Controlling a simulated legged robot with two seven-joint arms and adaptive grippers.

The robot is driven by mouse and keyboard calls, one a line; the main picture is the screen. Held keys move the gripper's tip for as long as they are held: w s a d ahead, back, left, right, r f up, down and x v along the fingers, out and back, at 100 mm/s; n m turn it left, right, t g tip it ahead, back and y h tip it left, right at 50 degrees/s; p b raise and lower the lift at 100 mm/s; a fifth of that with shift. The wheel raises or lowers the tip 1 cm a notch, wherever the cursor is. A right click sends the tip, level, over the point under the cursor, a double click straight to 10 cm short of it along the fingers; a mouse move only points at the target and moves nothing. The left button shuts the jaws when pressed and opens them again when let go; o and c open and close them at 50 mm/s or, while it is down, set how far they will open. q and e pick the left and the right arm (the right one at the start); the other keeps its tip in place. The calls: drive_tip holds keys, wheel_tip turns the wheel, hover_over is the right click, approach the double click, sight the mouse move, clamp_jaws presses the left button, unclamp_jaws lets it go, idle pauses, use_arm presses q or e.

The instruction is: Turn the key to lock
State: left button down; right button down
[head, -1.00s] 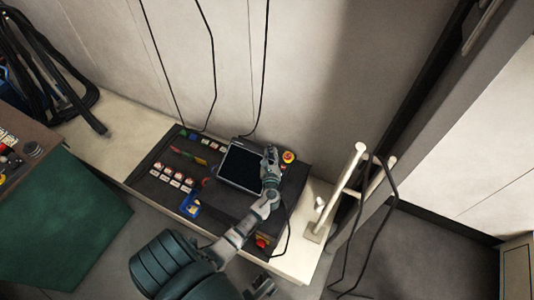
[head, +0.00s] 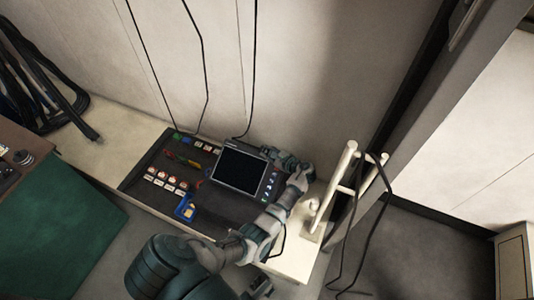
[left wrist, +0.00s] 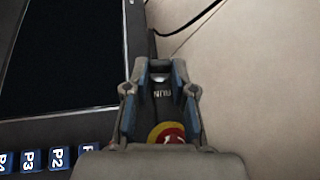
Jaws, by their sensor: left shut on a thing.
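The dark control panel (head: 228,216) lies on a pale bench, with a tablet-like screen (head: 240,171) on it. My left gripper (head: 268,152) is at the panel's far right corner, beyond the screen. In the left wrist view the fingertips (left wrist: 161,68) are shut on a small, bright metal piece, seemingly the key (left wrist: 160,77). A label reading "RUN" shows upside down beside it. The key's angle cannot be made out, and the gripper hides it in the head view. My right gripper is not in view.
A red and yellow emergency button (left wrist: 167,134) sits close under the left gripper. Rows of buttons and a blue padlock-like item (head: 186,208) are on the panel's left part. A white post with a hung cable (head: 343,190) stands at the right. Cables hang down the wall.

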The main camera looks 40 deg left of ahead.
use_arm(q)
drive_tip(key=shift+a+r+n+g+h, duration=0.1)
drive_tip(key=shift+a+n+g+h, duration=0.1)
drive_tip(key=shift+n+g, duration=0.35)
drive_tip(key=shift+a+r+n+g+h, duration=0.1)
drive_tip(key=shift+n+g+h, duration=0.1)
drive_tip(key=shift+n+g, duration=0.35)
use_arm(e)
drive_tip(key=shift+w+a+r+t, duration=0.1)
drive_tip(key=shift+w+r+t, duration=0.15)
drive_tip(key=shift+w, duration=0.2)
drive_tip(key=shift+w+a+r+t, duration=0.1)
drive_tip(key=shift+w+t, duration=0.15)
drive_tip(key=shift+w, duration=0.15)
use_arm(q)
drive_tip(key=c, duration=1)
unclamp_jaws()
drive_tip(key=shift+o, duration=0.2)
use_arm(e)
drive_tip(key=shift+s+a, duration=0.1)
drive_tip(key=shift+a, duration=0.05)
use_arm(q)
drive_tip(key=shift+d, duration=0.1)
